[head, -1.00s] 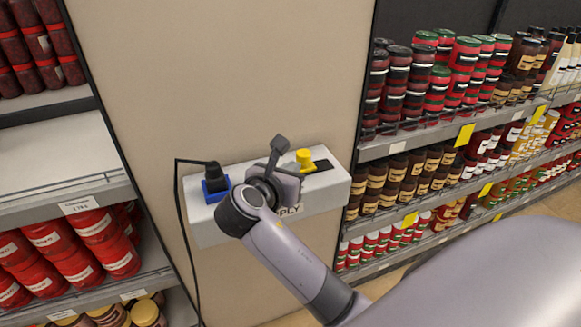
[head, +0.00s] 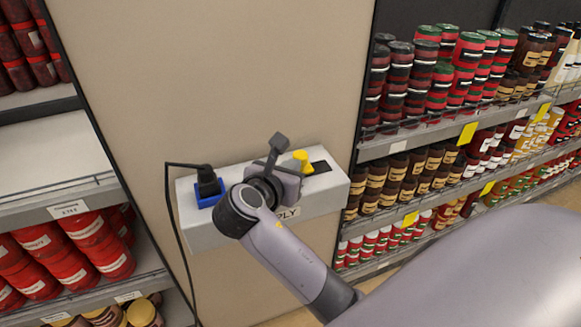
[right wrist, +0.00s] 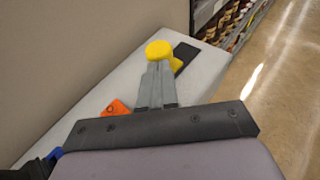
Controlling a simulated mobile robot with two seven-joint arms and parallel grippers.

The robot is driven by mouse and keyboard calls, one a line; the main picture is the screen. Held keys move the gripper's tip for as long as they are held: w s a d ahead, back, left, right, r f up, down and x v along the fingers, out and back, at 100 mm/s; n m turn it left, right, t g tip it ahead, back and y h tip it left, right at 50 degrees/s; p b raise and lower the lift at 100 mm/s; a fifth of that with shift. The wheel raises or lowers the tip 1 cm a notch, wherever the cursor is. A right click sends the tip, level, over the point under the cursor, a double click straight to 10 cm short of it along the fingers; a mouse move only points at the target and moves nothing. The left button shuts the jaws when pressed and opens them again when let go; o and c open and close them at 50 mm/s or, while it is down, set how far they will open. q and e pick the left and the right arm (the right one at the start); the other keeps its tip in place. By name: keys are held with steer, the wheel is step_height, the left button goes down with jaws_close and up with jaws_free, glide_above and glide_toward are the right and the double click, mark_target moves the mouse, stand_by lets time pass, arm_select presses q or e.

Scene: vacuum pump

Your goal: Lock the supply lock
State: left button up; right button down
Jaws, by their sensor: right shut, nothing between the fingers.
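A yellow knob (head: 301,158), which I take for the supply lock, stands on the grey-white supply box (head: 325,196) beside a black slot plate (head: 320,167). In the right wrist view its rounded yellow head (right wrist: 158,49) is just beyond the fingertips, with a yellow part to its right. My right gripper (head: 287,173) is shut and empty over the box. Its fingers (right wrist: 158,68) lie together, tips at or against the knob's head; contact is unclear. The knob's lower part is partly hidden. My left gripper is not in view.
A black plug (head: 207,181) with a cord sits in a blue socket (head: 208,197) at the box's left end. An orange piece (right wrist: 116,108) lies on the box near my fingers. Shelves of jars stand on both sides. The wall above the box is bare.

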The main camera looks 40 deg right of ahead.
steer(key=d, duration=0.2)
steer(key=s+d, duration=0.1)
steer(key=d, duration=0.1)
steer(key=shift+d, duration=0.3)
